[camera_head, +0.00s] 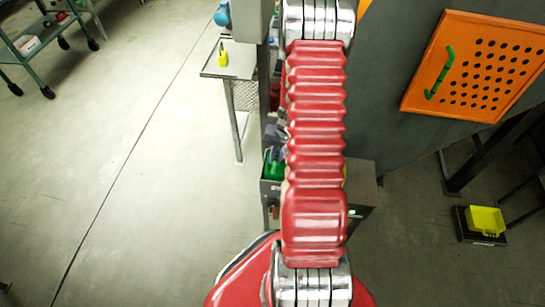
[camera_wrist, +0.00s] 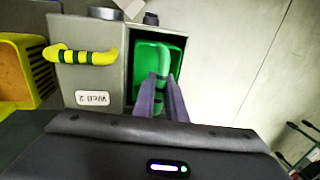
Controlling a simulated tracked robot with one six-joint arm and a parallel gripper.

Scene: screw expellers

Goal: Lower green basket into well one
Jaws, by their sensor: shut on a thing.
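The green basket (camera_wrist: 146,62) sits within the rectangular dark-edged opening of a grey well (camera_wrist: 182,50) in the wrist view. How deep it sits is hard to tell. Its green-and-dark striped handle (camera_wrist: 162,56) rises between the fingers of my gripper (camera_wrist: 161,84), which is shut on it. In the head view the green basket (camera_head: 273,167) shows just left of my red arm, at the grey well box (camera_head: 270,187); my gripper is hidden there. No label for well one is readable.
A yellow slotted basket (camera_wrist: 15,68) is at the far left.

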